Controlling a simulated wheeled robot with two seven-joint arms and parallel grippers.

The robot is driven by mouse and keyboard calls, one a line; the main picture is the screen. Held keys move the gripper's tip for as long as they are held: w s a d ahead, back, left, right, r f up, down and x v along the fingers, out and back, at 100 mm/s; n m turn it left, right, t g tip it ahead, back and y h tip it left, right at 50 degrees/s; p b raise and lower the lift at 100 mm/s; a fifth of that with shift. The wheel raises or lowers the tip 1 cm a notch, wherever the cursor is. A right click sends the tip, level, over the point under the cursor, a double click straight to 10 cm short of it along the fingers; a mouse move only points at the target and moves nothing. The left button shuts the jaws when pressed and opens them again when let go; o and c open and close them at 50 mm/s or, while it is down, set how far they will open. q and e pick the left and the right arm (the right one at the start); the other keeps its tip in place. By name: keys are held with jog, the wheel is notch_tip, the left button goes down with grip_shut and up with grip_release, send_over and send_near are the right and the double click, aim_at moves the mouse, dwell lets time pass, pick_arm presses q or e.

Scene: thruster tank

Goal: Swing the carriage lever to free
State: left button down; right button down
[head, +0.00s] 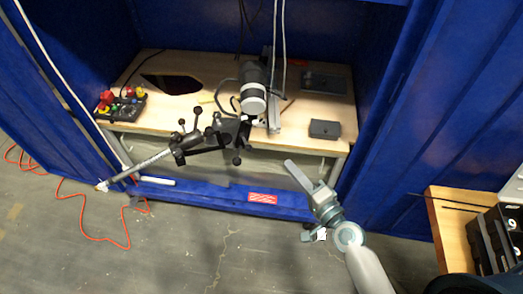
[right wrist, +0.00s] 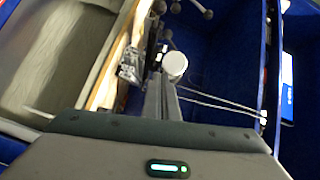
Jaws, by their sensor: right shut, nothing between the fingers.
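The carriage (head: 232,130) is a black clamp assembly at the front edge of the wooden tank top. Several dark ball-ended levers (head: 198,110) stick out of it; I cannot tell which is the carriage lever or how it is set. In the right wrist view, ball-ended levers (right wrist: 205,10) show at the top. My right gripper (head: 290,166) is shut and empty. It is in front of the tank, right of and below the carriage, apart from it. Its fingers (right wrist: 160,92) point up in the right wrist view. My left gripper is not in view.
A grey and white motor (head: 254,98) stands behind the carriage. A long rod (head: 140,165) juts out to the left. A button box (head: 120,104) and a grey block (head: 325,129) sit on the wooden top (head: 205,68).

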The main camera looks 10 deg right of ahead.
aim_at(245, 142)
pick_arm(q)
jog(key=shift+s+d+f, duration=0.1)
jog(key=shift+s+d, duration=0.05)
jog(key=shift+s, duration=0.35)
pick_arm(e)
jog(key=shift+r, duration=0.3)
jog(key=shift+w+a, duration=0.1)
jog(key=shift+w, duration=0.05)
